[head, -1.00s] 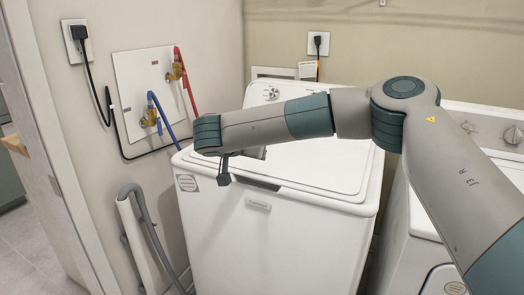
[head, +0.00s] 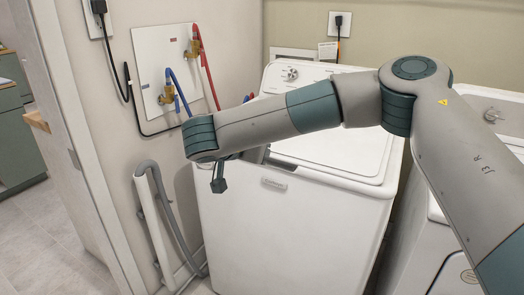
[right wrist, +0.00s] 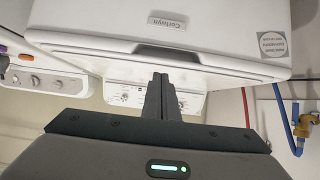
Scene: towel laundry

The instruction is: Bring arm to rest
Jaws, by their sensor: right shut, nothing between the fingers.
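My right arm comes in from the right in the head view and reaches across, above the white washing machine (head: 300,235). Its wrist end is above the washer's front left corner. In the right wrist view my right gripper (right wrist: 160,82) has its dark fingers together, with nothing held. The washer also shows there, upside down, along the top (right wrist: 190,20). My left gripper is not in view.
A second white machine (head: 440,255) stands at the right. At the left are a wall plate (head: 150,75) with red and blue hoses, a grey drain hose (head: 172,215) and a door frame (head: 75,130). Open floor (head: 50,240) lies beyond the doorway.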

